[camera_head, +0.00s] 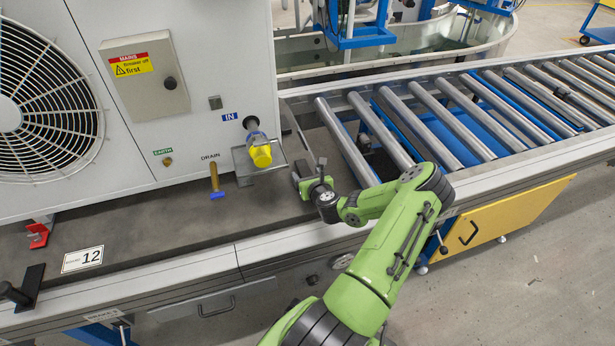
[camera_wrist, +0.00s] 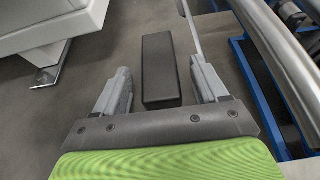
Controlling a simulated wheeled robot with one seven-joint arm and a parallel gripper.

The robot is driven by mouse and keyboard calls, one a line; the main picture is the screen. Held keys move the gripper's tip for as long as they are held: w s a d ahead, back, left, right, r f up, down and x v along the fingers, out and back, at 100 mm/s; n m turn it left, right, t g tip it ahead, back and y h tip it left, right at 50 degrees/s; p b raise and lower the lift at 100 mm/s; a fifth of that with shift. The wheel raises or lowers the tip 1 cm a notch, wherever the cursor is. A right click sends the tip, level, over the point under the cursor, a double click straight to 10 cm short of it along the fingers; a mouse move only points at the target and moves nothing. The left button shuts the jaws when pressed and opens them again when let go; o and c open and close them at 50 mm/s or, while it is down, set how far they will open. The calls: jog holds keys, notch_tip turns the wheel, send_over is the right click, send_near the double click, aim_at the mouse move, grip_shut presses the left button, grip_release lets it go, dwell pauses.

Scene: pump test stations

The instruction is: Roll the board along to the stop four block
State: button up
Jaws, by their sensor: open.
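The board (camera_head: 130,235) is a dark flat plate bearing a large white machine (camera_head: 200,60) with a fan. A white card marked 12 (camera_head: 82,259) lies near its left front. My gripper (camera_head: 307,180) is low over the board's right end, beside the rollers. In the wrist view my gripper (camera_wrist: 160,85) is open, with a dark oblong block (camera_wrist: 158,65) between its two fingers. Gaps show on both sides of the block. I cannot tell any block marked as stop four.
The roller conveyor (camera_head: 440,105) runs right from the board's end, its rollers bare. A yellow-capped inlet (camera_head: 261,155) and a brass drain tap (camera_head: 215,180) project from the machine near my gripper. A black handle (camera_head: 22,292) stands at the far left. A yellow cabinet (camera_head: 505,220) hangs below.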

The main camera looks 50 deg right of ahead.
jog(key=shift+c, duration=0.4)
grip_shut()
jog(key=shift+a, duration=0.1)
